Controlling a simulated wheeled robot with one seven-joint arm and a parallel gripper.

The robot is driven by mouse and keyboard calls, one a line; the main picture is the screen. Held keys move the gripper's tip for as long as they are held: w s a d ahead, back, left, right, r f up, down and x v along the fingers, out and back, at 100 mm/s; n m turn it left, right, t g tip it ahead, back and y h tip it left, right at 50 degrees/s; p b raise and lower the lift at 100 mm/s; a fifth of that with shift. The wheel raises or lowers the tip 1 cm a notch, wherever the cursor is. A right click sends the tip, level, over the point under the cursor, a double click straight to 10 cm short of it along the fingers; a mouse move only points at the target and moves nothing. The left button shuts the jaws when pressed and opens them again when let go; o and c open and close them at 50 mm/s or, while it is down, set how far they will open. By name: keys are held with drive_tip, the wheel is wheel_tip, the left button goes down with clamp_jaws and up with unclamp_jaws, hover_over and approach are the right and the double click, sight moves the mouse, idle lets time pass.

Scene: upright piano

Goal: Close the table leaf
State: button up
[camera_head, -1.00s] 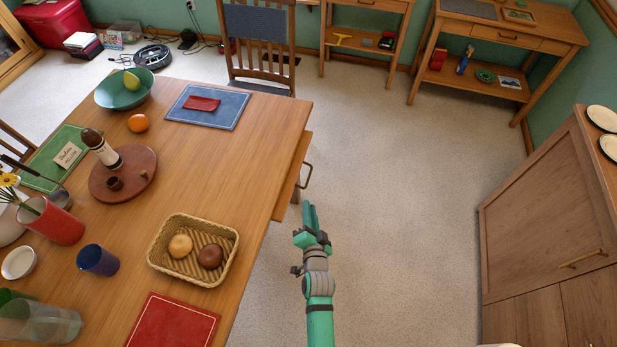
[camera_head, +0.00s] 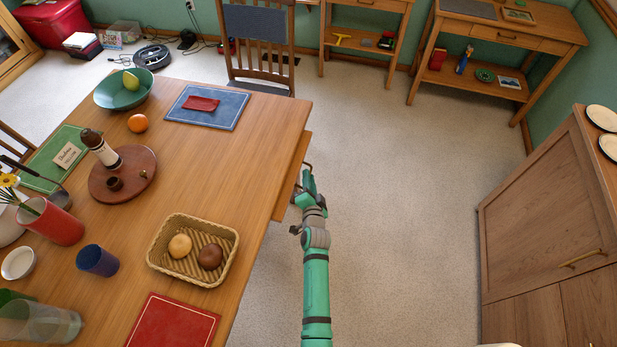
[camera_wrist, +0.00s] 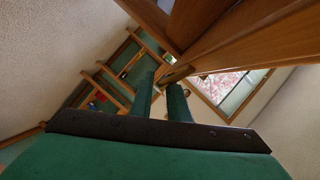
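The table leaf (camera_head: 291,180) is a wooden panel sticking out from under the right edge of the dining table (camera_head: 215,165), slightly below the tabletop. Its metal pull handle is on the outer edge, now mostly hidden behind my gripper (camera_head: 308,178). My gripper is at the leaf's outer edge, by the handle. In the wrist view, the two green fingers (camera_wrist: 163,92) are apart with a gap between them. The wooden edge and a handle-like piece (camera_wrist: 176,74) lie just beyond the tips. I cannot tell whether the fingers touch the handle.
On the table, a wicker basket (camera_head: 166,254) with two rolls, a round wooden tray (camera_head: 126,182) with a bottle, and a blue mat (camera_head: 226,108) lie near. A chair (camera_head: 259,45) stands at the far end. A wooden cabinet (camera_head: 545,220) stands right, with clear floor between.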

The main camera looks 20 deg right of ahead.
drive_tip(key=shift+w+d+f, duration=0.1)
drive_tip(key=shift+w+d, duration=0.05)
drive_tip(key=shift+w, duration=0.3)
clamp_jaws()
drive_tip(key=shift+a+f, duration=0.15)
drive_tip(key=shift+a, duration=0.05)
idle(1.0)
